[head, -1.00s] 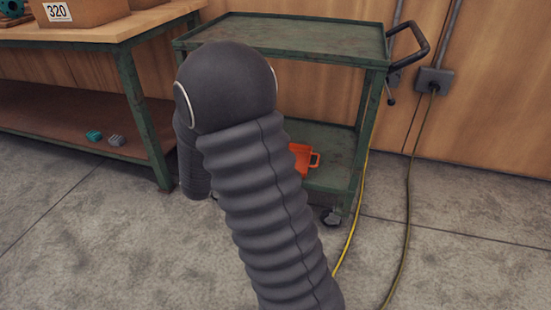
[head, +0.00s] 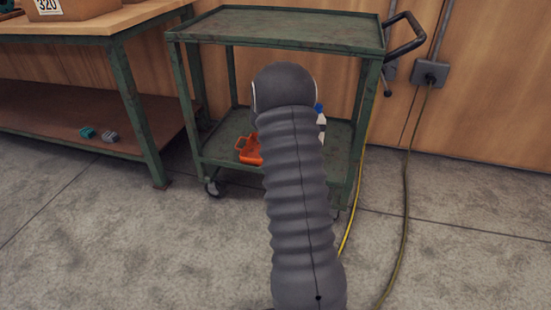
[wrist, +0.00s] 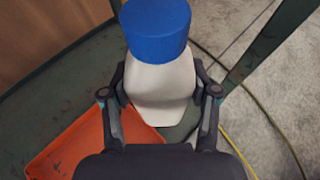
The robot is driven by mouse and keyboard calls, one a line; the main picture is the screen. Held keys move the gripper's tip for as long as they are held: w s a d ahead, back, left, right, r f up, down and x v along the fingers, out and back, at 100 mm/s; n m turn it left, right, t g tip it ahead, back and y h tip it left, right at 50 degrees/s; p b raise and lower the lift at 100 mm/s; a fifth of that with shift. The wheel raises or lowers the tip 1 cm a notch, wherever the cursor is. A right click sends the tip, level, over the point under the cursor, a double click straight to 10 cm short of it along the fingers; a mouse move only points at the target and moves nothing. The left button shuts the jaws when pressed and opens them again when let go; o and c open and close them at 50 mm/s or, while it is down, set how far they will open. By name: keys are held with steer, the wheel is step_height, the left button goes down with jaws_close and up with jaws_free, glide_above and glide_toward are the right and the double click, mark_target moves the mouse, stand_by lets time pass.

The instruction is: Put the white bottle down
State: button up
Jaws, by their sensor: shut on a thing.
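The white bottle (wrist: 160,88) with a blue cap (wrist: 157,28) stands between the two fingers of my gripper (wrist: 160,92) in the wrist view. The gripper is shut on its body. In the head view a sliver of the white bottle (head: 321,122) shows to the right of my arm, over the lower shelf of the green cart (head: 215,148). The arm hides the gripper there. I cannot tell whether the bottle's base touches the shelf.
An orange tray (head: 249,150) lies on the lower shelf left of the bottle; it also shows in the wrist view (wrist: 70,145). Cart posts and the top shelf (head: 280,28) frame the space. A workbench (head: 90,30) stands left. Cables (head: 405,200) hang at right.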

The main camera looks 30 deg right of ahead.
steer(key=shift+w+d, duration=0.1)
steer(key=shift+d, duration=0.8)
steer(key=shift+w+d+f, duration=0.1)
steer(key=shift+w+d, duration=0.1)
steer(key=shift+w, duration=0.05)
steer(key=w+a+f+b, duration=0.2)
steer(key=w+a+f, duration=0.3)
steer(key=w+f, duration=0.5)
steer(key=shift+f, duration=0.25)
steer(key=shift+f, duration=0.15)
steer(key=o, duration=1.5)
